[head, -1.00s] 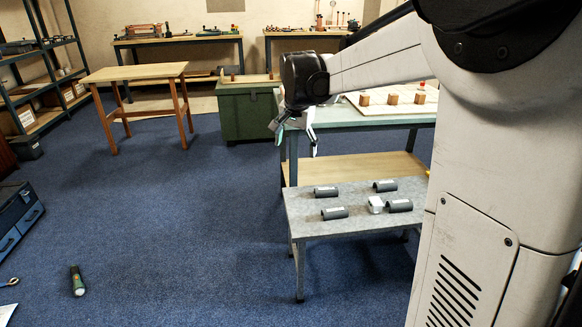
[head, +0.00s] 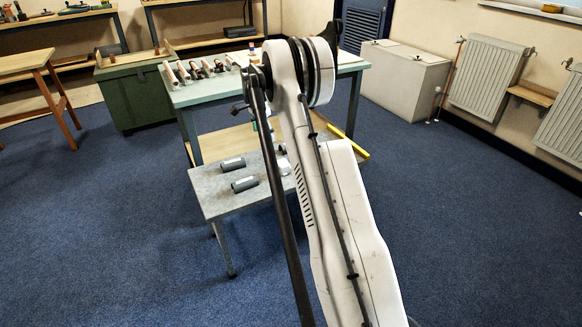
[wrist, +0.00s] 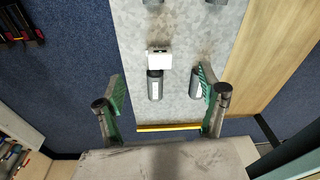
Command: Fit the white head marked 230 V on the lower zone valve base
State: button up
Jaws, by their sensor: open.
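A small white block-like head (wrist: 159,58) lies on a low grey bench (wrist: 185,40) in the wrist view, against the end of a dark grey cylinder (wrist: 155,86). No 230 V mark can be read on it. In the head view the white head (head: 284,166) is partly hidden by my arm. My gripper (wrist: 162,75) is open and empty above the bench. Its green-padded fingers stand apart on either side of the white head and cylinder in the picture, with a second cylinder (wrist: 196,84) close by the right finger. I cannot make out the lower zone valve base.
More dark cylinders (head: 245,184) lie on the low bench. A pale green workbench (head: 185,98) with several fittings stands behind, with a yellow bar (wrist: 168,127) near it. A green chest (head: 140,95), a white cabinet (head: 405,78) and radiators (head: 485,75) line the back.

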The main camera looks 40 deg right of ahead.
jog(key=m, duration=0.2)
send_near(283, 163)
jog(key=shift+g, duration=0.3)
notch_tip(283, 163, down, 5)
jog(key=shift+w+f+b, duration=0.15)
jog(key=shift+f+b, duration=0.05)
jog(key=shift+b, duration=0.9)
jog(key=shift+d+f+b, duration=0.2)
jog(key=shift+f+b, duration=0.2)
jog(key=shift+f, duration=0.5)
jog(key=shift+d+f+b, duration=0.25)
jog(key=shift+f+b, duration=0.1)
jog(key=shift+f, duration=0.5)
jog(key=shift+d+f+b, duration=0.2)
jog(key=shift+f+b, duration=0.2)
jog(key=shift+f, duration=0.5)
jog(key=shift+r, duration=0.1)
jog(key=c, duration=1.7)
jog(key=shift+o, duration=0.2)
jog(key=shift+r, duration=0.1)
